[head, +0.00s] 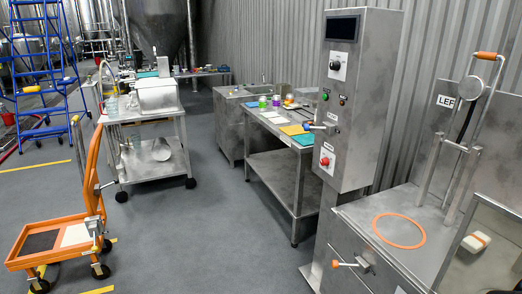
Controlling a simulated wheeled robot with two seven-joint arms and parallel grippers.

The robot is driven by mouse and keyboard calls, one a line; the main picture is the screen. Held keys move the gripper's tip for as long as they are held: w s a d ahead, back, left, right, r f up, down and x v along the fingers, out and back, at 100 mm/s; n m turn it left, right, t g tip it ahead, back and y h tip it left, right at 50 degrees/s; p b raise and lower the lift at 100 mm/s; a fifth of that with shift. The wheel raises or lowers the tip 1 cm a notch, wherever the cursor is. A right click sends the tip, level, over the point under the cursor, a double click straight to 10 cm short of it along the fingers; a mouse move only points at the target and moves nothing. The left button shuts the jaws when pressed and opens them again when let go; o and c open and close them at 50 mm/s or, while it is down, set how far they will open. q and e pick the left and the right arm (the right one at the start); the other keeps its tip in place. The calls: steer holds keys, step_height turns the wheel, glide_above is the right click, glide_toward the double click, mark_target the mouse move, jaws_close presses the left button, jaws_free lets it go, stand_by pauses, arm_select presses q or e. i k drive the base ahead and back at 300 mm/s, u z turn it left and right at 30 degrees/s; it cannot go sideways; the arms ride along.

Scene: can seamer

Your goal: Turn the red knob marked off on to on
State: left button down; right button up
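The red knob (325,161) sits on a white label plate (327,157) low on the front of the grey metal control cabinet (350,110), right of centre in the head view. The plate's lettering and the knob's exact setting are too small to read. Neither my left nor my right gripper can be made out in this view.
A black knob (335,65) is higher on the cabinet, under a dark screen (342,27). The seamer's bench (352,216) with an orange ring (398,230) stands at right. An orange cart (60,235) is at left. The grey floor (190,240) between is clear.

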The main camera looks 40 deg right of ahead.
mark_target(325, 161)
steer(key=i, duration=2.45)
steer(key=z, duration=1.05)
steer(key=i, duration=1.5)
steer(key=z, duration=1.35)
